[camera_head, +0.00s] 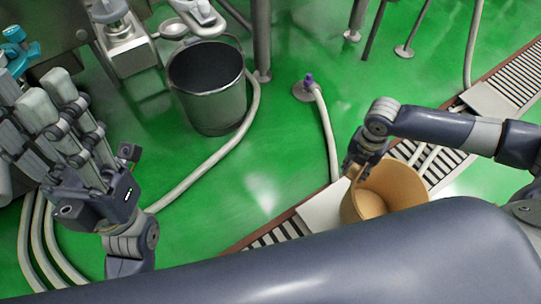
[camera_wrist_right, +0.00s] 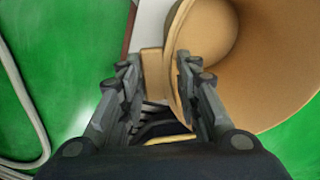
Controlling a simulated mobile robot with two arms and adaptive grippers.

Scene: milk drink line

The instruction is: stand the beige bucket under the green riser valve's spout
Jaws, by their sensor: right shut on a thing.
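The beige bucket (camera_head: 400,184) is at the right in the head view, upright or nearly so, over the floor drain; I cannot tell whether it touches the floor. My right gripper (camera_head: 357,168) is shut on its left edge. In the right wrist view the bucket (camera_wrist_right: 255,50) fills the upper right, and its edge lies between the fingers of the gripper (camera_wrist_right: 158,78). My left gripper (camera_head: 49,97) is empty at the left, its fingers apart. A teal-handled valve (camera_head: 15,45) shows at the upper left edge. I cannot make out a clearly green riser valve or its spout.
A dark grey bucket (camera_head: 215,110) stands on the green floor at upper middle, with a pale hose beside it. A purple-tipped fitting (camera_head: 308,80) and hose rise from the floor. A slotted drain (camera_head: 500,92) crosses the right. Machine legs (camera_head: 262,40) stand at the top.

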